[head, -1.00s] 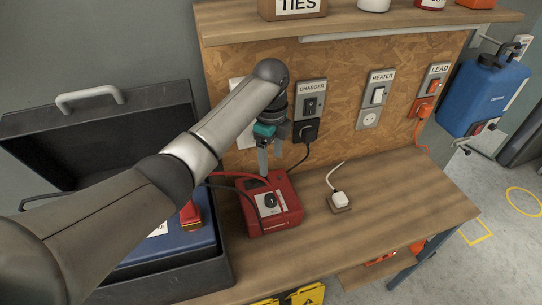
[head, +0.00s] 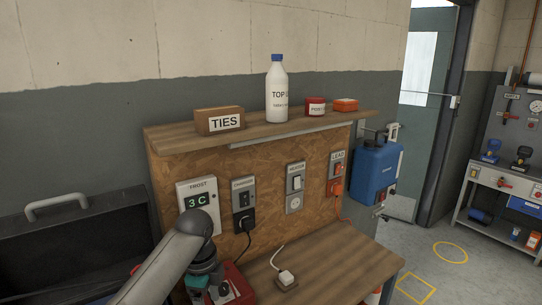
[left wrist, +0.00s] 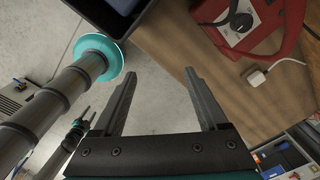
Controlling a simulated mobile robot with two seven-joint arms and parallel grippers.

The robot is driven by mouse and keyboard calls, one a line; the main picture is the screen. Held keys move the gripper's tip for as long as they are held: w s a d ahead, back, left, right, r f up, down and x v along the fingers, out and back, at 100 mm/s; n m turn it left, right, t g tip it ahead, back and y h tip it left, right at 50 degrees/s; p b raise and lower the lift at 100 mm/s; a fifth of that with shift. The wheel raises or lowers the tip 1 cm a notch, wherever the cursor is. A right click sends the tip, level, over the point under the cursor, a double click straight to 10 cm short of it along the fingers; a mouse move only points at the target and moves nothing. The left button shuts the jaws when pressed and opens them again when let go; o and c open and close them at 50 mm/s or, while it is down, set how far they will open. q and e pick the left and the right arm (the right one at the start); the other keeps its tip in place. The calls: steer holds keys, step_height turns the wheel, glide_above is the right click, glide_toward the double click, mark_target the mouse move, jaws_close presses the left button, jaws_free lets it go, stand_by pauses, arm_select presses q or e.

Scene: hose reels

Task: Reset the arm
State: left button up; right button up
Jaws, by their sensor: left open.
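In the head view my left arm comes in from the bottom left. Its wrist bends down over the red box (head: 240,287) on the bench, and its fingertips are cut off by the frame's bottom edge. In the left wrist view my left gripper (left wrist: 162,92) is open with nothing between its fingers. The red box (left wrist: 245,22), with a black knob and a red handle, is beyond the right finger and apart from it. A small dark part with teal, perhaps my right gripper (left wrist: 82,122), shows at the left; its jaws are unclear.
A white plug (head: 286,278) lies on the bench (head: 335,262). Behind is a board with a FROST display (head: 198,201) reading 3 C, and CHARGER, HEATER and LEAD outlets. The shelf (head: 175,135) holds a TIES box (head: 219,121) and a bottle. An open dark case (head: 80,245) stands left.

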steer(key=w+t, duration=0.1)
steer(key=w, duration=0.6)
arm_select(q)
steer(key=s+d+f+n+t+h, duration=0.1)
steer(key=s+d+f+n, duration=0.2)
steer(key=s+f+n, duration=0.65)
steer(key=s+a+r+n+t, duration=0.1)
steer(key=s+a+r+n, duration=0.15)
steer(key=s, duration=0.35)
steer(key=s+a+r+n+t+y, duration=0.1)
steer(key=s+n, duration=0.2)
steer(key=s, duration=0.2)
steer(key=s+a+r+n, duration=0.1)
steer(key=s+a+n, duration=0.15)
steer(key=s, duration=0.35)
step_height(320, 180, down, 30)
steer(key=s+b, duration=0.2)
steer(key=b, duration=0.7)
steer(key=s+a+f+g+b, duration=0.1)
steer(key=s+f+b, duration=0.3)
steer(key=s+f, duration=0.3)
steer(key=s+a+f+g+b, duration=0.1)
steer(key=s+f+b, duration=0.4)
steer(key=f, duration=1.2)
steer(key=s, duration=0.3)
steer(key=shift+s, duration=0.2)
arm_select(e)
steer(key=s+f, duration=0.3)
steer(key=f, duration=1.5)
steer(key=shift+g, duration=0.3)
